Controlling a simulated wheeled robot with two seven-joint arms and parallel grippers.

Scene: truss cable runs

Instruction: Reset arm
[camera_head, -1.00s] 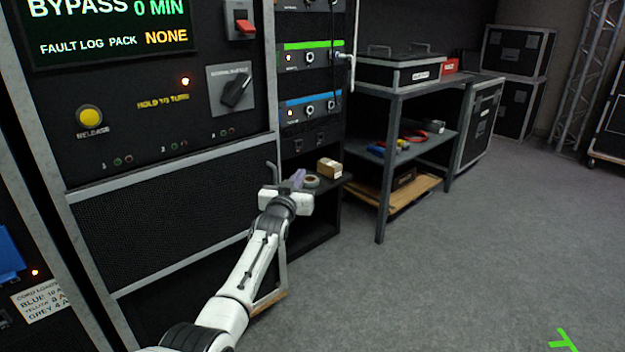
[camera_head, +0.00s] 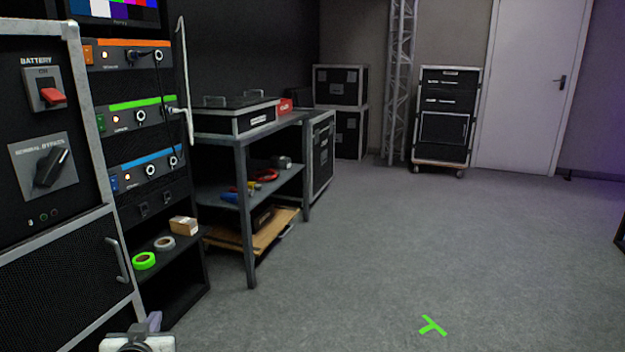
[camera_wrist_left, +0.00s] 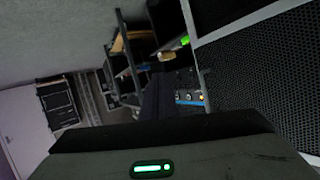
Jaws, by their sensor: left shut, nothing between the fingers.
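My left gripper (camera_head: 153,321) shows at the bottom edge of the head view, toward the left. Its white wrist and a small purple-grey finger part stand in front of the lower rack area. It is shut and holds nothing. Most of my left arm is below the picture. In the left wrist view a dark housing with a lit green strip fills the bottom, and the rack and shelving appear tilted beyond it. My right gripper is in neither view.
The panel's mesh door (camera_head: 70,285) with a handle is at the left. Green tape (camera_head: 144,261), grey tape (camera_head: 165,243) and a small box (camera_head: 184,226) lie on the rack shelf. A metal shelving table (camera_head: 248,215) stands beyond. The grey floor (camera_head: 420,240) is open to the right.

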